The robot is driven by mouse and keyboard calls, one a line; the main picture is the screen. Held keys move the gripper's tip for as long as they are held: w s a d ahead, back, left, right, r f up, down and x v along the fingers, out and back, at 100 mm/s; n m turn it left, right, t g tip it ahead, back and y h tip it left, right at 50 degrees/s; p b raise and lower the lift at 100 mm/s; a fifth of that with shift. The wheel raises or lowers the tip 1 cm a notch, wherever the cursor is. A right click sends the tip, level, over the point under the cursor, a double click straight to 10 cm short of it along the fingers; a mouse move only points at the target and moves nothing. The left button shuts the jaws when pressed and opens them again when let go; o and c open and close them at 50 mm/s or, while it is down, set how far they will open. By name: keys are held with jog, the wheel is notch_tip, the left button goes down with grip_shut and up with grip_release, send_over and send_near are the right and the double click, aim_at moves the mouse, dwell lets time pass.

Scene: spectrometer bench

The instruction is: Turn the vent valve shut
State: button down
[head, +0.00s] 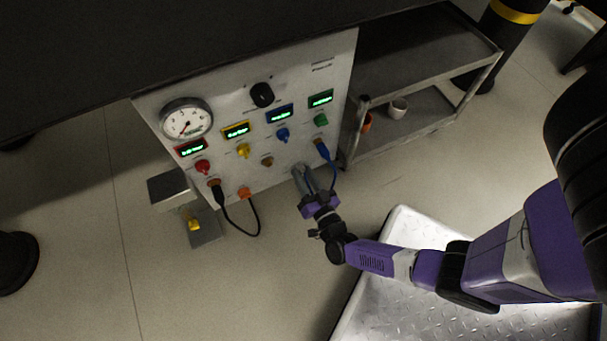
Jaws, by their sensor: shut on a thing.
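The white instrument panel (300,75) stands tilted in the head view, with a gauge, displays and coloured knobs. My gripper (301,174) reaches its lower right part from below. Its fingers are shut at the panel face on a small part, which I take to be the vent valve. The fingers hide that part, so its handle angle cannot be told.
A grey shelf cart (425,50) with cups stands at the right.

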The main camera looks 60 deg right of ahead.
jog(key=shift+n, duration=0.3)
jog(key=n+p, duration=0.2)
jog(key=n, duration=0.5)
jog(key=shift+n, duration=0.3)
jog(key=n, duration=0.3)
jog(key=shift+a+p, duration=0.1)
jog(key=shift+p, duration=0.25)
jog(key=n, duration=0.4)
jog(key=shift+a+f+n, duration=0.1)
jog(key=shift+f+n, duration=0.05)
jog(key=shift+n, duration=0.15)
jog(key=c, duration=1)
grip_release()
jog(key=shift+c, duration=0.2)
